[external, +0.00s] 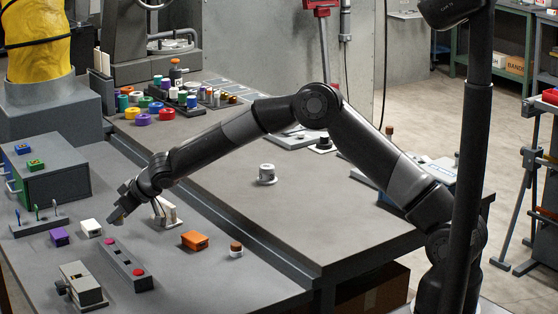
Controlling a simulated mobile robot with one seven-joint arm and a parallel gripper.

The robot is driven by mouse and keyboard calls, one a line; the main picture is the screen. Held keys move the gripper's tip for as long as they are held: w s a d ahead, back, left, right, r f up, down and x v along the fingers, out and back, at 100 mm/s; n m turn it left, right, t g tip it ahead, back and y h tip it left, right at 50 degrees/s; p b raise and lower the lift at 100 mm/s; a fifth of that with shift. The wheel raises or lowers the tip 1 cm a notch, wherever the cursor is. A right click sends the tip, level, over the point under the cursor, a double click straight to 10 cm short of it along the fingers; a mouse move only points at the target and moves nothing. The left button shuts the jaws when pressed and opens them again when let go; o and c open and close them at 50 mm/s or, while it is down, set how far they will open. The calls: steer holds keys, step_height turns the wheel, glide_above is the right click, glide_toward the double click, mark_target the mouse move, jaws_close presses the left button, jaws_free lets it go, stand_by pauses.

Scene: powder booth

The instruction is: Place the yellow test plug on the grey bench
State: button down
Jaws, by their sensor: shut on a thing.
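My gripper (120,214) is at the left, pointing down, low above the near-left grey bench (215,285). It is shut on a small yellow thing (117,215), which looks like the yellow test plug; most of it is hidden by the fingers. I cannot tell whether the plug touches the bench surface below. Another grey bench top (325,225) spreads to the right, beneath my arm.
Near my gripper are a white block (91,228), a purple block (60,238) and a dark bar with red ends (127,266). An orange block (195,240) and a brown-topped jar (236,250) stand further right. A white spool (267,175) has clear room around it.

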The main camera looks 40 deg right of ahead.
mark_target(123, 222)
steer(key=shift+f, duration=1.95)
steer(key=shift+f, duration=0.15)
steer(key=c, duration=1.2)
jaws_free()
steer(key=shift+s+d+r, duration=0.15)
steer(key=shift+r, duration=0.3)
steer(key=v, duration=1.1)
steer(key=shift+s+d, duration=0.15)
steer(key=shift+r, duration=0.1)
